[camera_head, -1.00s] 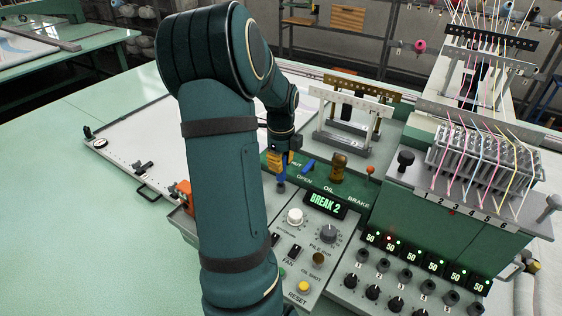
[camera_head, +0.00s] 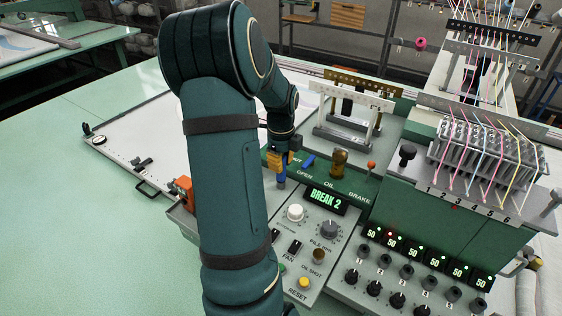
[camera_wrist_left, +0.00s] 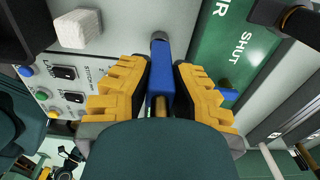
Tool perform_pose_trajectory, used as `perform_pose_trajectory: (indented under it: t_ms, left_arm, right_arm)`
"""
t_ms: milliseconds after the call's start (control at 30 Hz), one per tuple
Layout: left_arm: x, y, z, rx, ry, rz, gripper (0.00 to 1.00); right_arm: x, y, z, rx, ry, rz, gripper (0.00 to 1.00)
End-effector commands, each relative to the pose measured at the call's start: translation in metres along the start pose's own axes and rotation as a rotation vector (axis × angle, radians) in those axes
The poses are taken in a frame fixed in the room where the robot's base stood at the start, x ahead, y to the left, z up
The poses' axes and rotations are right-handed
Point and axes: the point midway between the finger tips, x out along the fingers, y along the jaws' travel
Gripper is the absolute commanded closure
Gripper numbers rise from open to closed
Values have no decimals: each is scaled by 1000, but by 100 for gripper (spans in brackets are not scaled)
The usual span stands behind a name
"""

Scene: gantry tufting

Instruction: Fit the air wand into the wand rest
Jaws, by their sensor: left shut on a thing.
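My left gripper (camera_head: 280,162) is over the back left of the control panel, beside the green strip. Its yellow-orange finger pads show on both sides of the blue air wand (camera_wrist_left: 160,82) in the left wrist view, and it is shut on the wand. In the head view the wand's blue part (camera_head: 281,181) shows below the fingers. I cannot make out the wand rest; my arm hides part of the panel. My right gripper is not in view.
A blue valve handle (camera_head: 308,162), an amber oiler (camera_head: 339,164) and a red-knobbed brake lever (camera_head: 371,167) stand right of the gripper. A white knob (camera_head: 295,212) is in front. An orange box (camera_head: 184,187) is left of my arm.

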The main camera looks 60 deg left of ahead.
Motion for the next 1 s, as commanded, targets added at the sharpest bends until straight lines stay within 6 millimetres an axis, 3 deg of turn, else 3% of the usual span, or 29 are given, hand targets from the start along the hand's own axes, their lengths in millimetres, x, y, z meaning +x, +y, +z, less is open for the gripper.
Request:
perform_pose_trajectory:
  t_ms: [33,100,467,567,1000]
  left_arm:
    - [1,0,0,0,0,0,72]
    - [0,0,0,0,0,0,55]
    - [-4,0,0,0,0,-1,55]
    - [-14,-1,0,0,-1,-3,55]
    - [-98,0,0,0,-1,-4,55]
  right_arm:
    - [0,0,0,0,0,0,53]
    - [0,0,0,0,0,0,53]
    - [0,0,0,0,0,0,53]
    - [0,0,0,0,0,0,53]
    - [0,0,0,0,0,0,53]
